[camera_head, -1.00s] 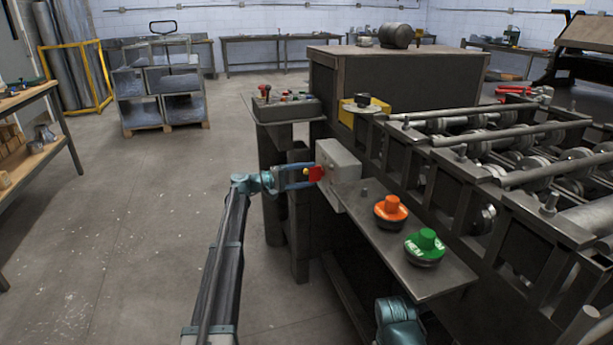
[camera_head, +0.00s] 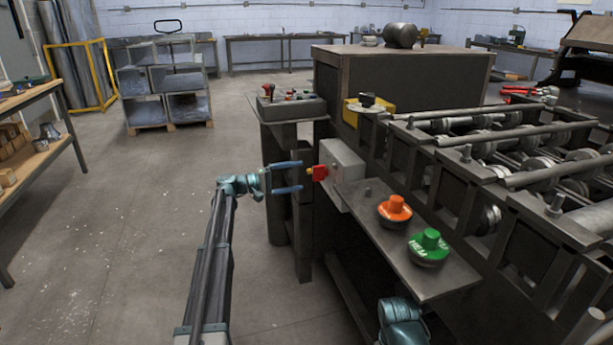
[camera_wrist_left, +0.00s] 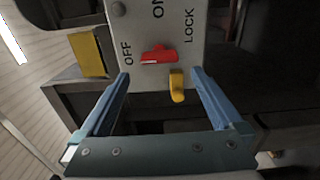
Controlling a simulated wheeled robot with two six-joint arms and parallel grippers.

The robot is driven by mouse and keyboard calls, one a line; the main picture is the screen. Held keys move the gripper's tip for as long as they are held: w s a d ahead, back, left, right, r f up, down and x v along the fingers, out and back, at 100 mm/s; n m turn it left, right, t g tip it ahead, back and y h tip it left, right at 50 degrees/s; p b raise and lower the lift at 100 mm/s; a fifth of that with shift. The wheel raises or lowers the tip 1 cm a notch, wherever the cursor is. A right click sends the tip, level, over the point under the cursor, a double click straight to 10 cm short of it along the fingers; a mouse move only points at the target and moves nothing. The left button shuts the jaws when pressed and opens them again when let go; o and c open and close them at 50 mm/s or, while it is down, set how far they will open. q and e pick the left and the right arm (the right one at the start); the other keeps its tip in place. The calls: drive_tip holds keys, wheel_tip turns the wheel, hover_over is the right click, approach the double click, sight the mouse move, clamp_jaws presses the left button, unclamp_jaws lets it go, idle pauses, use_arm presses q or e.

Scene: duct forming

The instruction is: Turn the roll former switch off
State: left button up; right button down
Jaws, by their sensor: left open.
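The roll former switch is a red handle (camera_head: 319,172) on the face of a grey box (camera_head: 342,160) at the machine's left end. In the left wrist view the red handle (camera_wrist_left: 158,54) lies roughly crosswise, its left end towards the OFF label. ON is above it and LOCK is at its upper right. A yellow tab (camera_wrist_left: 177,85) hangs below the handle. My left gripper (camera_head: 302,176) is open and empty, facing the switch, its fingertips a short gap away from the handle. Its blue fingers (camera_wrist_left: 160,73) stand either side of handle and tab. My right gripper is not in view.
An orange button (camera_head: 395,208) and a green button (camera_head: 429,246) sit on the shelf right of the box. A control panel (camera_head: 290,106) with levers stands behind the gripper. The roller bed (camera_head: 500,140) fills the right side.

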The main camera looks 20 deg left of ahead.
use_arm(q)
drive_tip(key=v, duration=0.8)
drive_tip(key=shift+s+a, duration=0.15)
